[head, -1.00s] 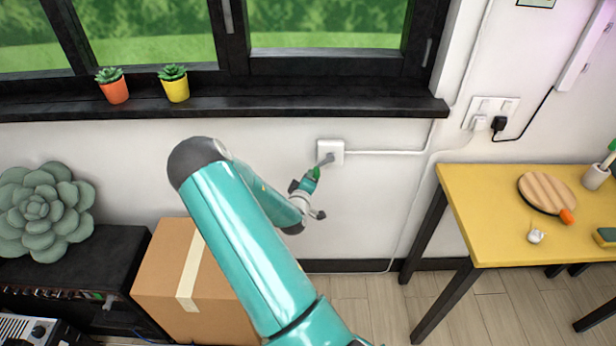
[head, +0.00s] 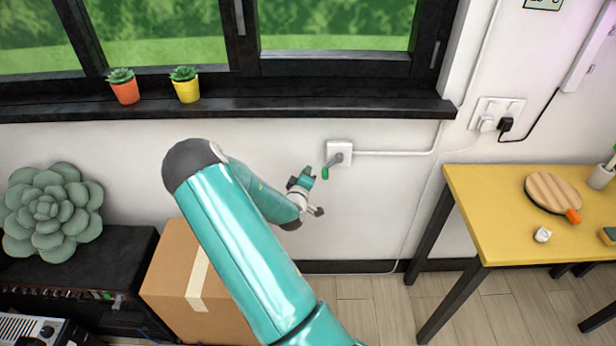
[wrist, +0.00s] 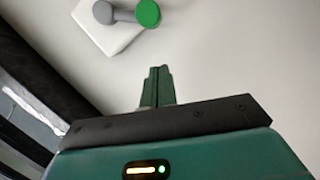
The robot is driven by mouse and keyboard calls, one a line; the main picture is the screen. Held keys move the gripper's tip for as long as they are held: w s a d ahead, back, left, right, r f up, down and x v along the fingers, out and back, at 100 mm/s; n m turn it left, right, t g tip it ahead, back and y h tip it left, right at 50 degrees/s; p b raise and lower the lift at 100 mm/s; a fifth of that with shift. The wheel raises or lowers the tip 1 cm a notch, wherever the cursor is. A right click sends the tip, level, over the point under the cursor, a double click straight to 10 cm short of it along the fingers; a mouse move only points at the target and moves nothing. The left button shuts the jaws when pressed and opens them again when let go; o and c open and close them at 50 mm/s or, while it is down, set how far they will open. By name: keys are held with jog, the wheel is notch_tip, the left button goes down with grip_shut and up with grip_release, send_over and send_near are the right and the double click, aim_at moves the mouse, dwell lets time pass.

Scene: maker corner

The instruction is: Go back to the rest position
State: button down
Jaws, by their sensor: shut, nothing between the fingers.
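My gripper (head: 307,173) is in front of the white wall below the window, just left of and below a white wall box. In the wrist view its fingers (wrist: 160,72) are together with nothing between them. The wall box (head: 334,148) carries a grey lever with a green end (head: 326,173), which points down and to the left. The green end also shows in the wrist view (wrist: 148,13), beyond the fingertips and apart from them.
A black windowsill (head: 230,108) with two small potted succulents runs above. A cardboard box (head: 172,280) stands below my arm, beside a black cabinet (head: 130,255) with a large succulent. A yellow table (head: 490,215) is at the right. Floor (head: 360,310) shows between box and table.

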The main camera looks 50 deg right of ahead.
jog(key=v, duration=0.9)
jog(key=shift+s+a, duration=0.15)
jog(key=shift+a, duration=0.2)
jog(key=w+a+r+m+y, duration=0.35)
jog(key=w+a+y, duration=0.25)
jog(key=a, duration=0.5)
jog(key=a+r+y, duration=0.6)
jog(key=a+r, duration=0.4)
jog(key=a, duration=0.4)
jog(key=s+a+r+n+g+y, duration=0.1)
jog(key=s+a+r, duration=0.4)
jog(key=s, duration=0.5)
jog(key=s+a+r+n+g+y, duration=0.1)
jog(key=s+a+r, duration=0.5)
jog(key=s+r, duration=0.2)
jog(key=s, duration=0.2)
jog(key=shift+s+r+n+g+y, duration=0.25)
jog(key=shift+r+n+g+y, duration=0.05)
jog(key=shift+r+n, duration=0.05)
